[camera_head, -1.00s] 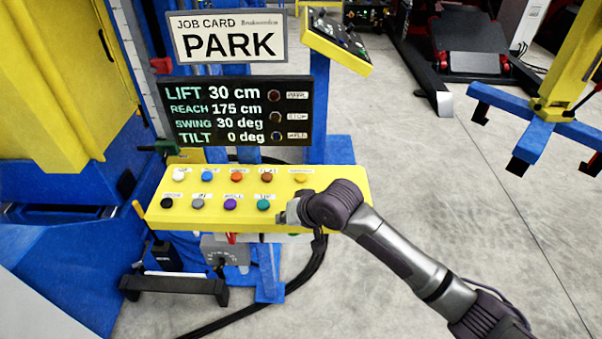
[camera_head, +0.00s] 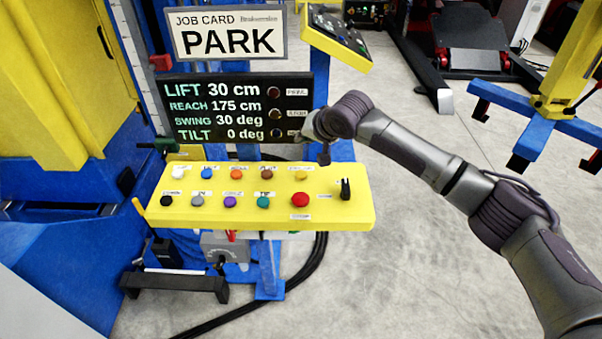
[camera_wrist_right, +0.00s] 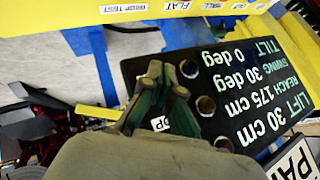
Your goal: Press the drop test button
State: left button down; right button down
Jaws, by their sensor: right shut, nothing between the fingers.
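The drop test button appears to be the small yellow button (camera_head: 301,177) at the right end of the back row on the yellow console (camera_head: 345,216). Its DROP TEST label (camera_wrist_right: 125,8) shows upside down at the top of the right wrist view; the button itself is out of that view. My right gripper (camera_head: 324,159) is above the console's back edge, slightly right of the yellow button and apart from it. Its fingers (camera_wrist_right: 163,78) are shut and empty in the right wrist view. My left gripper is not in view.
Other coloured buttons, a red button (camera_head: 300,200) and a black switch (camera_head: 345,189) share the console. A display board (camera_head: 238,132) with several lines of readings stands close behind my right gripper, below a PARK job card (camera_head: 229,56). Open floor (camera_head: 420,150) lies to the right.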

aim_at(303, 174)
jog(key=shift+f, duration=0.1)
notch_tip(303, 174, down, 8)
jog(key=b, duration=0.7)
jog(key=shift+f, duration=0.3)
jog(key=shift+f, duration=0.1)
dwell(0.8)
jog(key=shift+f, duration=0.35)
